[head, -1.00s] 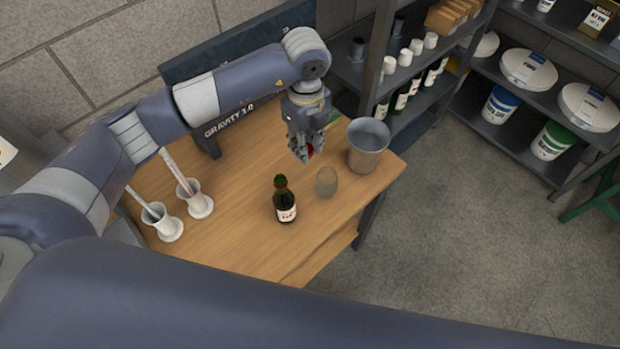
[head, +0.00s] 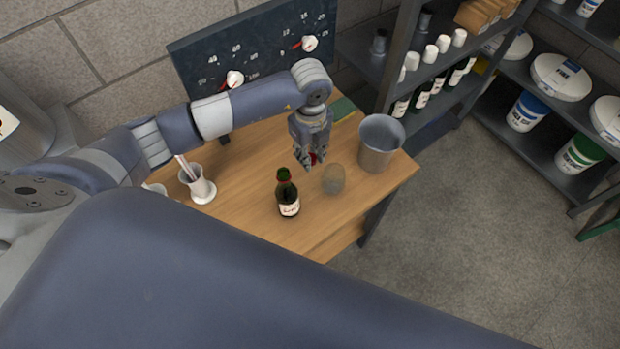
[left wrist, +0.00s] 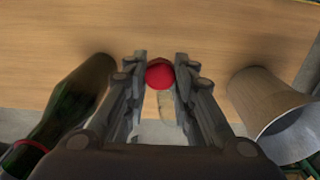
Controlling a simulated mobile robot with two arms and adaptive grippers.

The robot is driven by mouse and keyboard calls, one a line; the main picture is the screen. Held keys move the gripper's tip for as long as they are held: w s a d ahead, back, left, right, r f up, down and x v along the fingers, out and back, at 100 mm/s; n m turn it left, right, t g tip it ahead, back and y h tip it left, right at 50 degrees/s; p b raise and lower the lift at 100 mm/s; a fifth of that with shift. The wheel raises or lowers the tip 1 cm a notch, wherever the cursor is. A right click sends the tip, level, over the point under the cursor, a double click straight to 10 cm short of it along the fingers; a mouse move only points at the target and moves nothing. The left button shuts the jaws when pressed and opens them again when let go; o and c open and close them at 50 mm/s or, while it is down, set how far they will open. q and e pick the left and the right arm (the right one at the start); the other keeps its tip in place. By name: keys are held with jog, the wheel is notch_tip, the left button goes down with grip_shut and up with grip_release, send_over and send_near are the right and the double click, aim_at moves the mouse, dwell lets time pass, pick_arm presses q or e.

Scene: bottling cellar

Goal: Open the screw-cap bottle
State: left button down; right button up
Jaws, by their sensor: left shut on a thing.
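The dark green bottle (head: 288,195) with a pale label stands upright on the wooden table (head: 245,183). A red band shows around its neck, and its top looks green and bare. In the left wrist view the bottle (left wrist: 70,108) is at the left. My left gripper (head: 314,162) is above the table, behind and to the right of the bottle, apart from it. It is shut on a small red cap (left wrist: 160,74), seen between the fingertips in the left wrist view. My right gripper is not in view.
A clear glass (head: 333,180) stands right of the bottle, and a grey bucket (head: 379,145) near the table's right edge. A white holder (head: 199,188) stands at the left. A dark gauge panel (head: 262,62) is behind. Bare wood lies between holder and bottle.

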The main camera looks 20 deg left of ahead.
aim_at(310, 179)
pick_arm(q)
notch_tip(310, 179, down, 9)
jog(key=b, duration=0.5)
jog(key=shift+f+b, duration=0.1)
jog(key=shift+b, duration=0.3)
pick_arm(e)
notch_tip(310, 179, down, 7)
pick_arm(q)
jog(key=shift+f, duration=0.1)
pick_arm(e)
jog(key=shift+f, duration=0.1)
pick_arm(q)
jog(key=shift+f, duration=0.15)
jog(key=c, duration=1.3)
grip_release()
jog(key=shift+c, duration=0.2)
jog(key=shift+r, duration=0.25)
notch_tip(310, 179, up, 12)
jog(key=p, duration=0.9)
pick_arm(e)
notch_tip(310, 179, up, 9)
